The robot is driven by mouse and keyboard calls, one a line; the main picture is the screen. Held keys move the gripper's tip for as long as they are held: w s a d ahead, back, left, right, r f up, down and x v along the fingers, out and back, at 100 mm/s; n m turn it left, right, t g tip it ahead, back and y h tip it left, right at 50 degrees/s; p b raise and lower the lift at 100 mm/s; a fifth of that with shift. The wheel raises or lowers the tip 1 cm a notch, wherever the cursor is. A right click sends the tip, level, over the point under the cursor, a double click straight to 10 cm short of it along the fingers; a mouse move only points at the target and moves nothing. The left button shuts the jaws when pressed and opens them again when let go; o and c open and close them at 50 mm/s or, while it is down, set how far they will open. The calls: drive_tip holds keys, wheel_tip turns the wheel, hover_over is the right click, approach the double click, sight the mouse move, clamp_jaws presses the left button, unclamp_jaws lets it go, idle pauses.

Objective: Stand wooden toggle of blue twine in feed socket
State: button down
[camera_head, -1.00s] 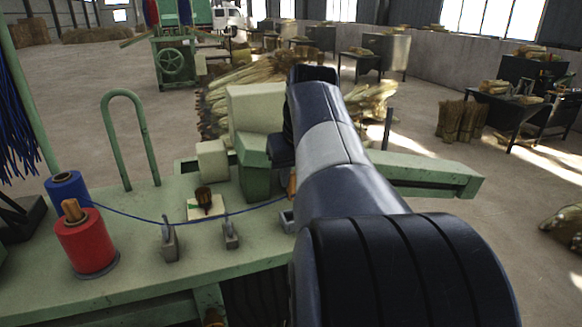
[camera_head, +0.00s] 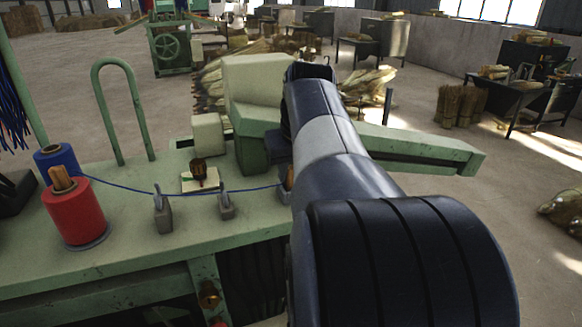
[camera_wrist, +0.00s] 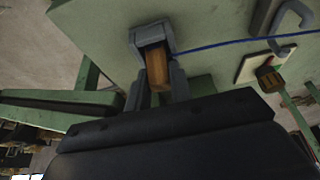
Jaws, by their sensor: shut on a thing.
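The wooden toggle (camera_wrist: 157,66) is a short brown block between the two grey fingers of my gripper (camera_wrist: 157,88) in the wrist view. My gripper is shut on it. The toggle's far end is at the grey feed socket (camera_wrist: 148,38); I cannot tell whether it is seated inside or just over it. The blue twine (camera_wrist: 235,42) runs from there past a grey hook. In the head view, the blue twine (camera_head: 120,187) runs from the blue spool (camera_head: 54,163) across the bench towards my gripper, which is mostly hidden behind my arm.
A red spool (camera_head: 75,212) stands at the bench's left. Two grey guides (camera_head: 162,212) (camera_head: 226,205) stand along the twine. A small pale plate with a dark brown knob (camera_head: 198,173) lies behind them. A green hoop (camera_head: 122,110) rises at the back left.

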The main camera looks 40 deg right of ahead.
idle(0.4)
drive_tip(key=c, duration=1.2)
unclamp_jaws()
drive_tip(key=v, duration=1)
drive_tip(key=shift+s+r, duration=0.15)
drive_tip(key=shift+r, duration=0.25)
drive_tip(key=shift+f, duration=0.15)
